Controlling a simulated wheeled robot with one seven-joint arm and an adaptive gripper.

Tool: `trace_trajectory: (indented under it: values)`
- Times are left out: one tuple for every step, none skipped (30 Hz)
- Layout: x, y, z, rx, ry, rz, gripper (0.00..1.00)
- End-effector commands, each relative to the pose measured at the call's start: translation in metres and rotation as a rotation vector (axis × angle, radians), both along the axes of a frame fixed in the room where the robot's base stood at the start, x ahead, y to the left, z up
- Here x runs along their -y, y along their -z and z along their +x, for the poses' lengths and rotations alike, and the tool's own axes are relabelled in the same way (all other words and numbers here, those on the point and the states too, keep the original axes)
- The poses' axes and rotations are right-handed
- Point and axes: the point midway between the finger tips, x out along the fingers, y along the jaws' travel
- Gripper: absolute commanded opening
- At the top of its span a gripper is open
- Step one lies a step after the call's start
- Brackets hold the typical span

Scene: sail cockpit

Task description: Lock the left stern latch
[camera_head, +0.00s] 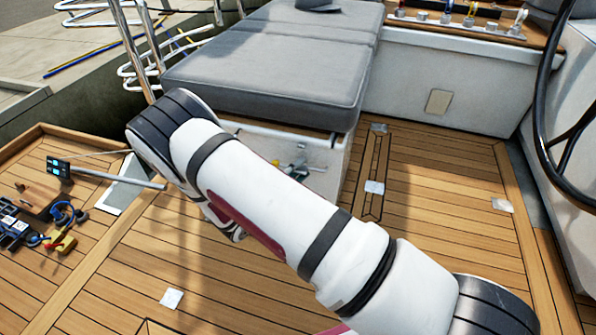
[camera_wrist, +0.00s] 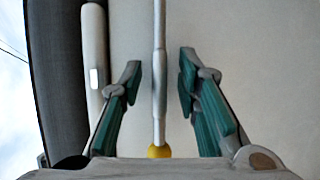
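In the wrist view, a thin metal rod (camera_wrist: 160,28) with a yellow ball (camera_wrist: 159,151) at its near end runs up the picture in front of a pale panel (camera_wrist: 228,40). It looks like the latch handle. My gripper (camera_wrist: 161,70) is open, with one green-padded finger on each side of the rod. Gaps show between the rod and both fingers. In the head view, small yellow and greenish parts (camera_head: 297,166) show against the white side below the grey cushion (camera_head: 285,65). My arm hides much of that area, and I cannot tell there which part is latch or gripper.
A steering wheel (camera_head: 560,120) and a white console stand at the right. Metal rails (camera_head: 150,50) rise at the upper left. Tools and small items (camera_head: 40,225) lie at the left. The plank deck (camera_head: 440,220) right of the cushioned bench is mostly clear.

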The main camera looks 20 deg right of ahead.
Motion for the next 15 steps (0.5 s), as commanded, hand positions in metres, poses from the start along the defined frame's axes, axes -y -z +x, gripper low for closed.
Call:
trace_trajectory:
  values:
    - [0.0004, -0.0001, 0.0003, 0.0, 0.0, 0.0, 0.3]
    - [0.0004, -0.0001, 0.0003, 0.0, 0.0, 0.0, 0.3]
    - [0.0003, -0.0002, 0.0002, 0.0, 0.0, 0.0, 0.3]
    - [0.0003, -0.0002, 0.0002, 0.0, 0.0, 0.0, 0.3]
    - [0.0003, -0.0002, 0.0002, 0.0, 0.0, 0.0, 0.3]
    - [0.0003, -0.0002, 0.0002, 0.0, 0.0, 0.0, 0.3]
    - [0.0003, -0.0002, 0.0002, 0.0, 0.0, 0.0, 0.25]
    - [0.0003, -0.0002, 0.0002, 0.0, 0.0, 0.0, 0.19]
    - [0.0003, -0.0002, 0.0002, 0.0, 0.0, 0.0, 0.1]
    - [0.0003, -0.0002, 0.0002, 0.0, 0.0, 0.0, 0.03]
    - [0.0002, -0.0001, 0.0001, 0.0, 0.0, 0.0, 0.0]
    - [0.0002, -0.0001, 0.0001, 0.0, 0.0, 0.0, 0.0]
    - [0.0002, -0.0001, 0.0001, 0.0, 0.0, 0.0, 0.0]
    - [0.0002, -0.0001, 0.0001, 0.0, 0.0, 0.0, 0.0]
    - [0.0002, 0.0, 0.0001, 0.0, 0.0, 0.0, 0.0]
